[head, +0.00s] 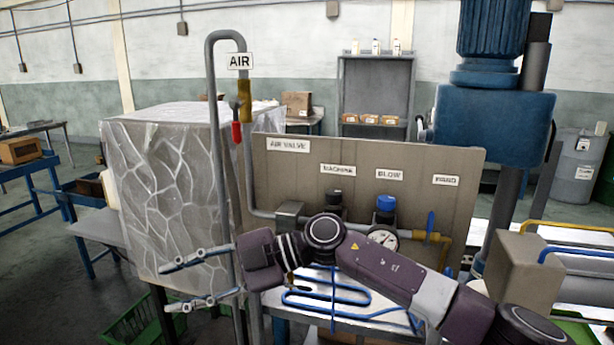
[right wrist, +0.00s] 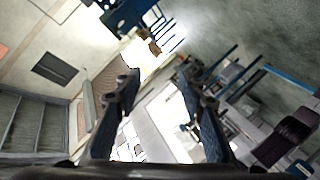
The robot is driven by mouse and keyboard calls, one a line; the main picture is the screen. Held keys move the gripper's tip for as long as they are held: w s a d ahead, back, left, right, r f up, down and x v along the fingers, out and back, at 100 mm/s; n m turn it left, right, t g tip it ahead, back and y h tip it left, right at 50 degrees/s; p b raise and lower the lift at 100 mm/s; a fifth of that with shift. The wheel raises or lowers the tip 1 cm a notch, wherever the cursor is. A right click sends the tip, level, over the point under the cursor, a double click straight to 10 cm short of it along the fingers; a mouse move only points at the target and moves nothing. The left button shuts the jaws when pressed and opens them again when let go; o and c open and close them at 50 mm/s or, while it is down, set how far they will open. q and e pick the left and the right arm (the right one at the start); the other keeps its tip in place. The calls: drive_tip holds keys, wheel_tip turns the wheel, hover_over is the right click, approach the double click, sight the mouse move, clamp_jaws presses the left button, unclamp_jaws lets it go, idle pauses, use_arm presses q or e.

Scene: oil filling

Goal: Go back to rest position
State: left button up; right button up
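My right arm comes in from the lower right in the head view and reaches left across the front of the panel. My right gripper (head: 169,288) is at its end, pointing left in front of the plastic-wrapped box (head: 165,200). Its two fingers are apart with nothing between them. In the right wrist view the fingers of my right gripper (right wrist: 158,80) are also spread and empty. My left gripper is in neither view.
A brown panel (head: 400,160) with labels, a gauge (head: 383,238) and a blue-topped regulator (head: 386,203) stands behind my arm. A grey AIR pipe (head: 212,90) with a red-handled valve (head: 237,132) rises near the gripper. A blue motor (head: 493,110) stands right. Floor shows at left.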

wheel_tip(320, 180, up, 5)
drive_tip(key=w+m+t+y, duration=0.2)
drive_tip(key=m+t+y, duration=0.4)
drive_tip(key=m+t, duration=0.15)
drive_tip(key=w+d+f+m+t+h, duration=0.3)
drive_tip(key=w+d+m+t+h, duration=0.2)
drive_tip(key=d+m+t, duration=0.5)
drive_tip(key=s+d+f+m+h, duration=0.3)
drive_tip(key=d+f+m+h, duration=0.8)
drive_tip(key=d+f, duration=0.85)
drive_tip(key=s+d+f+g+h, duration=0.2)
drive_tip(key=s+d+f+g, duration=0.3)
drive_tip(key=s, duration=0.5)
drive_tip(key=s+d+f+n+g+h, duration=0.1)
drive_tip(key=s+d+f+g, duration=0.2)
drive_tip(key=s+f, duration=0.6)
drive_tip(key=s+d+f+g+h, duration=0.2)
drive_tip(key=s+d+f+g, duration=0.25)
drive_tip(key=s, duration=0.65)
wheel_tip(320, 180, down, 26)
drive_tip(key=s, duration=0.2)
drive_tip(key=s+d+f+g+b, duration=0.1)
drive_tip(key=s+d+f, duration=0.1)
drive_tip(key=s+f, duration=1.5)
drive_tip(key=shift+d+f+n, duration=0.35)
drive_tip(key=shift+d+f, duration=0.05)
drive_tip(key=shift+f, duration=0.05)
